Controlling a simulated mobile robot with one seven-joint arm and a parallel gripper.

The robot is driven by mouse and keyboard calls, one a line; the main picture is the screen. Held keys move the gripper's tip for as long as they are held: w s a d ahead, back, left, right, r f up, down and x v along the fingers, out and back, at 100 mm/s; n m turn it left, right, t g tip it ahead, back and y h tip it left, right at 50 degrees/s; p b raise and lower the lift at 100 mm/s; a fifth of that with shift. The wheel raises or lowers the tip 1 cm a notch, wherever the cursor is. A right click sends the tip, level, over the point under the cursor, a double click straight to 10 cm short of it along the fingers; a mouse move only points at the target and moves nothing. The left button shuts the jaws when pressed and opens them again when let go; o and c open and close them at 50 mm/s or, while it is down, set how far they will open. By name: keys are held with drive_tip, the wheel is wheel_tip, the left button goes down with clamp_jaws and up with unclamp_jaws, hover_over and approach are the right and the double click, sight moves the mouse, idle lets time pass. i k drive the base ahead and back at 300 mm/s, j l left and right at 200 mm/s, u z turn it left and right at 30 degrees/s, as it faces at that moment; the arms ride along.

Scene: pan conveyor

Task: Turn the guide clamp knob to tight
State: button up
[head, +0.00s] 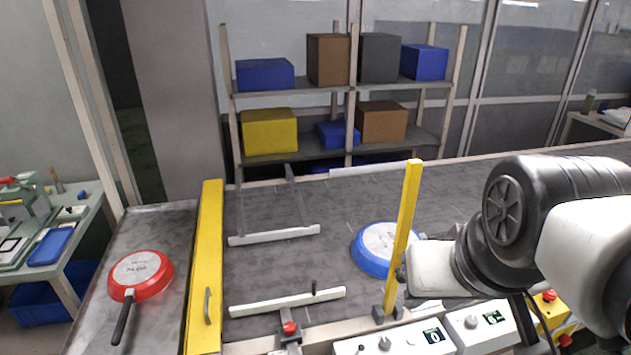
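A red knob (290,327) sits on a grey bracket at the near edge of the conveyor, just below the near white guide rail (288,302). It looks like the guide clamp knob; no tight or loose marking can be read on it. A small black upright handle (314,288) stands on that rail. My gripper (401,274) is right of the knob and apart from it, beside the yellow post. Its fingers are small, dark and mostly hidden, so their opening cannot be made out.
A yellow upright post (404,235) stands between my gripper and the knob. A blue pan (374,262) lies on the belt behind the post. White control boxes (400,340) line the near edge. A yellow gate (207,250) borders the left, with a red pan (140,273) beyond.

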sight(289, 327)
drive_tip(key=u, duration=0.85)
drive_tip(key=i+j+z, duration=0.15)
drive_tip(key=j+z, duration=0.15)
drive_tip(key=j, duration=0.1)
